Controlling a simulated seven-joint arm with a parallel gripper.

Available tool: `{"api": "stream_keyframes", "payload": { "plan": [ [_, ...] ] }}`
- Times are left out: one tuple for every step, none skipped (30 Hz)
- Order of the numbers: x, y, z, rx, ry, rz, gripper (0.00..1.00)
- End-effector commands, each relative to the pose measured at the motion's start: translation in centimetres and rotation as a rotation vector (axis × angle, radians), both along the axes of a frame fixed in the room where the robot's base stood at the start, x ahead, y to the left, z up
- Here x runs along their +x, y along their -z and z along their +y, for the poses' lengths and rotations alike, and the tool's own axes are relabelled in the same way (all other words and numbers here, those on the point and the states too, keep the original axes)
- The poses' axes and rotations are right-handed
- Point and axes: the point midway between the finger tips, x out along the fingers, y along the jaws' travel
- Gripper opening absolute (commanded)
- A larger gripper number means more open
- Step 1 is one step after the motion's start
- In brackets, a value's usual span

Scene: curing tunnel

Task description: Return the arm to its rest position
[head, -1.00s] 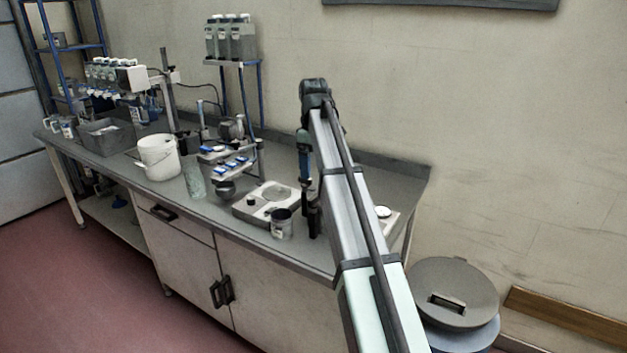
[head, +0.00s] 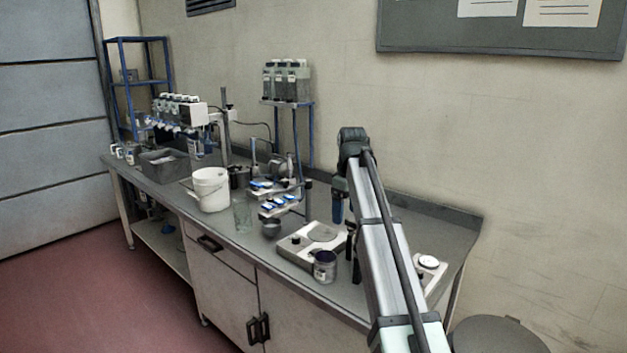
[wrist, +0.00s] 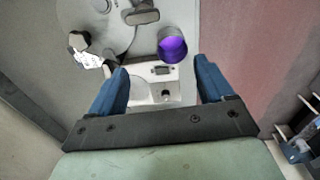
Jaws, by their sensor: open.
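My gripper (head: 338,219) hangs fingers-down above the right part of the bench, left of my arm's sloping link. In the wrist view my gripper (wrist: 161,66) has its two blue fingers well apart, with nothing held between them. Below the fingers is a white device with a knob (wrist: 166,90). A tin with purple contents (wrist: 172,48) stands beyond the fingertips in that view. My arm hides part of the bench's right end in the head view.
On the bench stand a hotplate-like device (head: 311,243), a dark tin (head: 324,268), a white bucket (head: 210,190), a grey bin (head: 163,165) and a blue-legged stand with bottles (head: 287,82). A round lidded drum (head: 497,335) stands right of the bench.

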Motion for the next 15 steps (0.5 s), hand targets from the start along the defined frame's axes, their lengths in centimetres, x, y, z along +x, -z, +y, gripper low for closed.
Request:
{"api": "stream_keyframes", "payload": {
  "plan": [
    [0.1,2.4,2.1,0.013,-0.012,-0.002,0.81],
    [0.2,3.7,3.2,0.022,-0.015,-0.006,0.81],
    [0.4,5.4,4.8,0.034,-0.022,-0.012,0.81],
    [0.6,6.7,5.9,0.042,-0.024,-0.016,0.81],
    [0.6,7.9,7.1,0.052,-0.027,-0.020,0.81],
    [0.7,9.5,8.5,0.064,-0.030,-0.024,0.81],
    [0.6,10.6,9.7,0.073,-0.032,-0.029,0.81],
    [0.6,11.7,10.7,0.081,-0.034,-0.030,0.81],
    [0.5,13.1,12.1,0.093,-0.037,-0.035,0.81],
    [0.4,14.2,13.1,0.102,-0.037,-0.037,0.81],
    [0.2,15.3,14.1,0.110,-0.037,-0.039,0.81],
    [0.0,16.7,15.3,0.122,-0.039,-0.041,0.81],
    [-0.2,17.7,16.2,0.131,-0.037,-0.042,0.81],
    [-0.4,18.8,17.0,0.138,-0.036,-0.042,0.81],
    [-0.8,20.2,18.1,0.147,-0.035,-0.042,0.81]
  ]
}}
